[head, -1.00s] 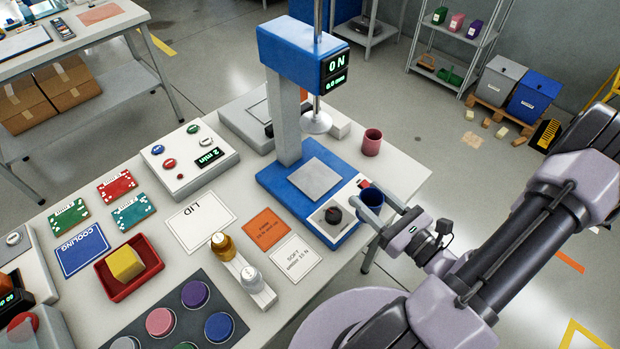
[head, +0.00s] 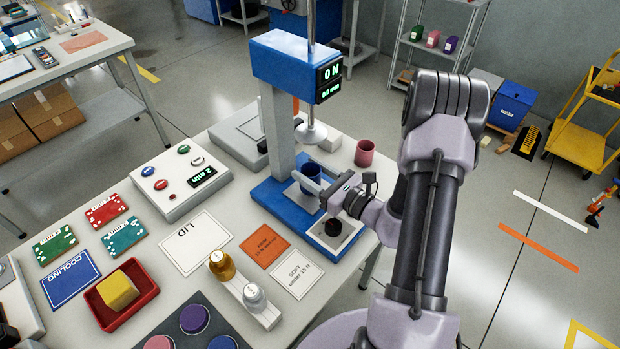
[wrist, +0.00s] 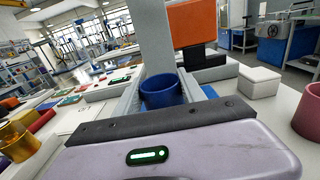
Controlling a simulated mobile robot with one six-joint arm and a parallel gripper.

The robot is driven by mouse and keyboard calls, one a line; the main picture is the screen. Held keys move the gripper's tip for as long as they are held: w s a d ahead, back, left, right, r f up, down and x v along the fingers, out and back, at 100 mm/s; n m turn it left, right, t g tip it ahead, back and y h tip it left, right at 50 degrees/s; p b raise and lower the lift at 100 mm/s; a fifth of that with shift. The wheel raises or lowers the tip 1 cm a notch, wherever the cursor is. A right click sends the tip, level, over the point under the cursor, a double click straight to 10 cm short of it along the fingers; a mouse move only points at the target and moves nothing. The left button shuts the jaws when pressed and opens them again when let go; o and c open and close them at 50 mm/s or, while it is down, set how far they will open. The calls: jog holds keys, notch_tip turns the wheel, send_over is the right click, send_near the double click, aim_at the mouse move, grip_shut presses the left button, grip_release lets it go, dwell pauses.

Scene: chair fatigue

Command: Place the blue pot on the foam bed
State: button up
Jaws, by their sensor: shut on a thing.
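The blue pot (head: 311,170) is upright between the fingers of my gripper (head: 308,178), which is shut on it. It also shows in the wrist view (wrist: 160,92), beyond the dark front edge of the gripper body. In the head view the pot is over the grey square foam bed (head: 300,199) on the blue base of the press. Pot and fingers hide much of the foam. I cannot tell whether the pot's bottom touches it.
The press column (head: 277,130) stands just behind the pot, and its round metal plunger (head: 311,133) hangs close above. A pink pot (head: 365,152) stands at the right.

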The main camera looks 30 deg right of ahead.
jog(key=shift+d+f, duration=0.1)
jog(key=shift+f, duration=0.8)
jog(key=shift+r, duration=0.2)
jog(key=shift+f, duration=0.1)
jog(key=o, duration=1.4)
